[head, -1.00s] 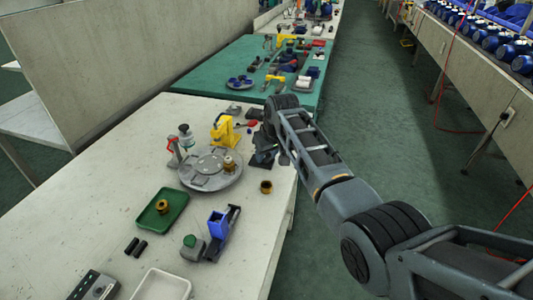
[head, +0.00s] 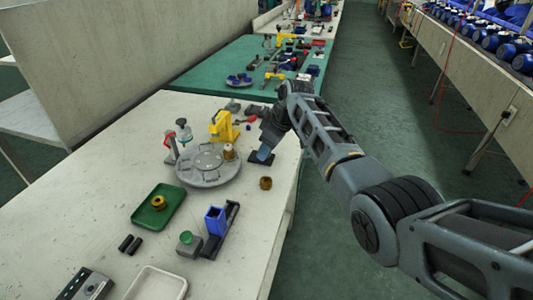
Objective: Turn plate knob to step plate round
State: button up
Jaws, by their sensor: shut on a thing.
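A round grey plate (head: 203,180) lies on the white table, with a brass-coloured part (head: 229,152) near its right edge. A small dark base (head: 261,161) sits just right of the plate. My gripper (head: 264,151) points down at this base, apart from the plate's rim. It is shut on what seems to be the plate knob, which the fingers hide. The finger details are too small to see clearly.
A yellow press-like device (head: 223,127) stands behind the plate, and a red-handled device (head: 170,146) at its left. A loose brass part (head: 265,183) lies at front right. A green tray (head: 145,219) and a blue box on a stand (head: 215,221) stand in front.

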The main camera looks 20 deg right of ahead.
jog(key=n+b, duration=0.3)
jog(key=shift+w+d+f+g+y, duration=0.1)
jog(key=shift+f+g+y, duration=0.2)
jog(key=shift+g+y, duration=0.1)
jog(key=n+g+b, duration=0.1)
jog(key=n+b, duration=0.2)
jog(key=b, duration=0.2)
jog(key=shift+w+f+n+y, duration=0.1)
jog(key=shift+n+y, duration=0.2)
jog(key=n+g+b, duration=0.1)
jog(key=n+b, duration=0.2)
jog(key=b, duration=0.3)
jog(key=shift+g, duration=0.4)
jog(key=shift+r+n+b, duration=0.2)
jog(key=shift+n+b, duration=0.5)
jog(key=shift+b, duration=0.3)
jog(key=shift+r, duration=0.1)
jog(key=o, duration=1)
jog(key=shift+g, duration=0.3)
